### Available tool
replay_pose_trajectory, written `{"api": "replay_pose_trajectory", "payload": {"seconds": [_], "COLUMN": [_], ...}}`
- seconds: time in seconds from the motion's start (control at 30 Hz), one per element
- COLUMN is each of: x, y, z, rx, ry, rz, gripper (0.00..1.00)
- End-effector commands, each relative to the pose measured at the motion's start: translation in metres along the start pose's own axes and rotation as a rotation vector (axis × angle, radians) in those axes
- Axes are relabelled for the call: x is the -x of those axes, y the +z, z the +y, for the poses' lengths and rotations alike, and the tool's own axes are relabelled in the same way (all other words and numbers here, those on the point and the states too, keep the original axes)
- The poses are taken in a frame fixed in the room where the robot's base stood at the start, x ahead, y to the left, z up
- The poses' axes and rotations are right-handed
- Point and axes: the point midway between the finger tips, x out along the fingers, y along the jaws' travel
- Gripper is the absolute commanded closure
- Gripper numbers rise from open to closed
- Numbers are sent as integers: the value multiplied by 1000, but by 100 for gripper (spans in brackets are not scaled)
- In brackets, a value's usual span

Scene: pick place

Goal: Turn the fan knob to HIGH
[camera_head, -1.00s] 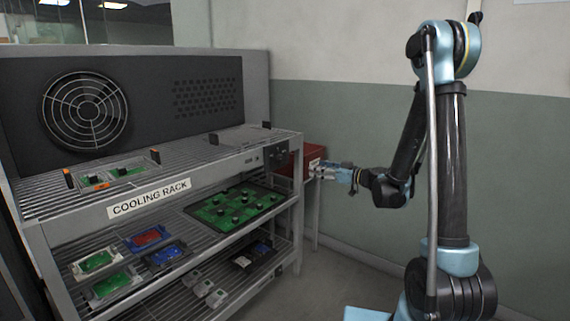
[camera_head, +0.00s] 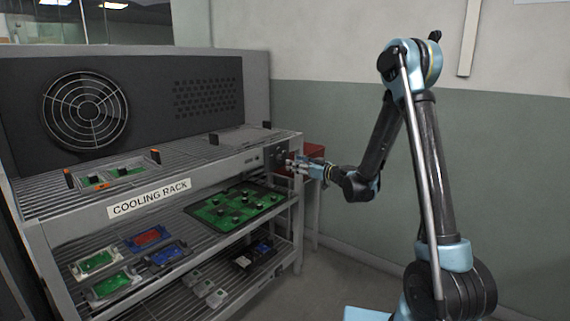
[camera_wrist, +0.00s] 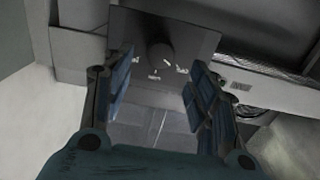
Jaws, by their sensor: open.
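The fan knob (camera_wrist: 160,55) is a dark round dial on a dark square panel (camera_wrist: 205,40) with small white markings around it, too blurred to read for certain. In the head view the knob panel (camera_head: 280,152) is at the right end of the rack's top shelf front. My gripper (camera_head: 292,165) is just in front of the panel there. In the wrist view my gripper (camera_wrist: 158,85) is open, with one finger on each side below the knob, apart from it and holding nothing. The knob's exact pointer direction is hard to tell.
The cooling rack (camera_head: 150,198) has a large round fan (camera_head: 84,110) in its back panel. Its shelves hold a big green circuit board (camera_head: 235,205) and several small trays. A red box (camera_head: 313,150) stands behind my gripper. The floor to the right is free.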

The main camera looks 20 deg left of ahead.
Motion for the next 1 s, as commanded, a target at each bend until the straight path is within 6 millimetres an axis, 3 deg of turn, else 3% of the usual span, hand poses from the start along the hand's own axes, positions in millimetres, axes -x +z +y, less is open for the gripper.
{"api": "replay_pose_trajectory", "payload": {"seconds": [0.2,0.4,0.8,0.87,1.0], "x": [-37,-58,-65,-64,-64], "y": [0,0,0,0,0], "z": [0,0,0,0,0], "rx": [0,0,0,0,0], "ry": [-1,0,1,1,1], "rz": [0,0,0,0,0], "gripper": [47,47,47,56,87]}}
